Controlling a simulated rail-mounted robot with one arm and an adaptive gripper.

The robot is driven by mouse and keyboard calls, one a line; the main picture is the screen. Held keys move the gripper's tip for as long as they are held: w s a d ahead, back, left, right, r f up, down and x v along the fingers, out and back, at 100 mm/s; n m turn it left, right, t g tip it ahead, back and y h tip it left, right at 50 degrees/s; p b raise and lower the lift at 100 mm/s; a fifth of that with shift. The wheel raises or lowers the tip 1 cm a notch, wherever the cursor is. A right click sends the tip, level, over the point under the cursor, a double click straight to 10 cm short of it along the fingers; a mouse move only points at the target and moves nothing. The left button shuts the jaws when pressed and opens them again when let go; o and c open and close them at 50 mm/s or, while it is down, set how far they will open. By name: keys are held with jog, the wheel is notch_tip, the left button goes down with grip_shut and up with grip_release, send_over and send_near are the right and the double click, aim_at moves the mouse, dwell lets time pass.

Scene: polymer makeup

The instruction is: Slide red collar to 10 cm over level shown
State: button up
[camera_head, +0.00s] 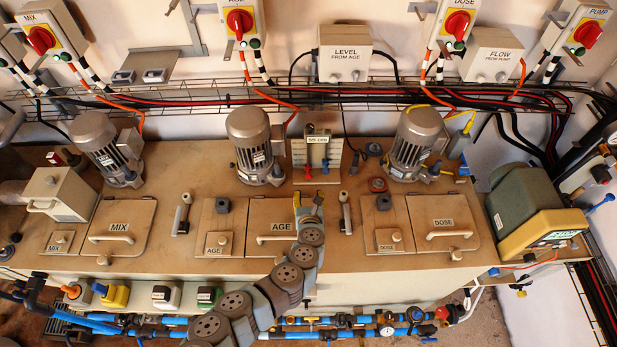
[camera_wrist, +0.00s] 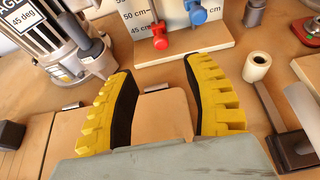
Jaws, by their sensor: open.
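The red collar (camera_wrist: 160,38) sits low on the left rod of an upright white scale board (camera_wrist: 185,48), seen at the top of the wrist view. A blue collar (camera_wrist: 197,14) sits on the rod to its right, a little higher. Centimetre marks, including 50 cm, are printed beside the rods; the upper scale is cut off.
A motor (camera_head: 248,140) stands left of the board and another (camera_head: 416,140) right. The AGE hatch (camera_head: 262,226) with its handle lies below my gripper. A pale cylinder (camera_wrist: 257,66) and a dark lever (camera_wrist: 275,120) lie to the right. The LEVEL FROM AGE box (camera_head: 345,65) hangs on the wall.

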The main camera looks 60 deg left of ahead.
aim_at(308, 177)
jog(key=shift+x, duration=2.8)
jog(key=shift+w+a+f+b, duration=0.25)
jog(key=shift+a+b, duration=0.2)
jog(key=shift+a, duration=0.05)
jog(key=shift+b+x, duration=0.95)
jog(key=shift+x, duration=1.2)
jog(key=shift+f, duration=0.15)
jog(key=shift+c, duration=0.2)
grip_shut()
